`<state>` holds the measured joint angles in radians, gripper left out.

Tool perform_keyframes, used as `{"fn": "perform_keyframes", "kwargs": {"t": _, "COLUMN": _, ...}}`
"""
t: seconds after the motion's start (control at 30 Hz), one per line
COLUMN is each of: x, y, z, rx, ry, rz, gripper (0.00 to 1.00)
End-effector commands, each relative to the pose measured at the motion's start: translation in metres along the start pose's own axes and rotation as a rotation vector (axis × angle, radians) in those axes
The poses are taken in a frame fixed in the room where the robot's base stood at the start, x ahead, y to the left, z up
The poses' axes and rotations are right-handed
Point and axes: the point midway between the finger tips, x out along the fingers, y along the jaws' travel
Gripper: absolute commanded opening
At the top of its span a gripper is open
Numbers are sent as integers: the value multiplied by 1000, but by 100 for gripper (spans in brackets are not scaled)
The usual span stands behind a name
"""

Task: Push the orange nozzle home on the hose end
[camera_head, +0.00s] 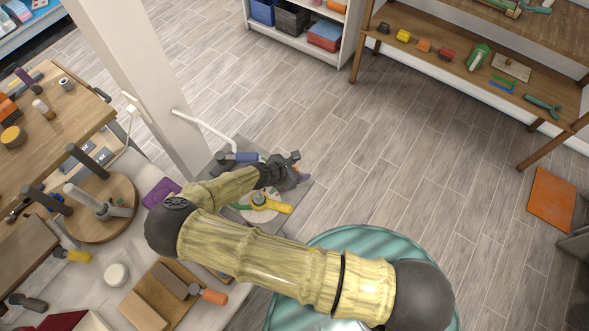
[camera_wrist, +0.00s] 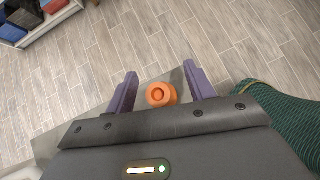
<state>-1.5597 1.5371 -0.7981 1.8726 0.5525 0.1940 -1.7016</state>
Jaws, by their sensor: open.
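The orange nozzle (camera_wrist: 161,95) shows end-on in the wrist view as a round orange piece with a ring-shaped opening. It lies between the two purple fingers of my gripper (camera_wrist: 160,70), with a gap on each side. The gripper is open. In the head view my gripper (camera_head: 297,174) is over the right end of the grey work surface, and I cannot make out this nozzle there. The hose end is not clearly visible, so I cannot tell how the nozzle sits on it.
A yellow-handled tool (camera_head: 277,207) and a blue-bodied piece (camera_head: 240,157) lie close to my gripper. A white post (camera_head: 150,75) stands behind. A round wooden board (camera_head: 106,226) with upright pegs is to the left. A teal ribbed round object (camera_head: 365,240) is at the lower right.

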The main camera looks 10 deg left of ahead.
Motion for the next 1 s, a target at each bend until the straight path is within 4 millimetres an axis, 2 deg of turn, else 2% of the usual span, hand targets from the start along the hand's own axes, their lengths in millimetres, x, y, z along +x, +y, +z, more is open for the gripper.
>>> {"fn": "perform_keyframes", "kwargs": {"t": 0.53, "x": 1, "y": 0, "z": -1, "rx": -1, "ry": 0, "rz": 1, "gripper": 54}}
{"fn": "perform_keyframes", "kwargs": {"t": 0.57, "x": 1, "y": 0, "z": -1, "rx": -1, "ry": 0, "rz": 1, "gripper": 50}}
{"fn": "perform_keyframes", "kwargs": {"t": 0.8, "x": 1, "y": 0, "z": 0, "rx": -1, "ry": 0, "rz": 1, "gripper": 4}}
{"fn": "perform_keyframes", "kwargs": {"t": 1.0, "x": 1, "y": 0, "z": 0, "rx": 0, "ry": 0, "rz": 1, "gripper": 4}}
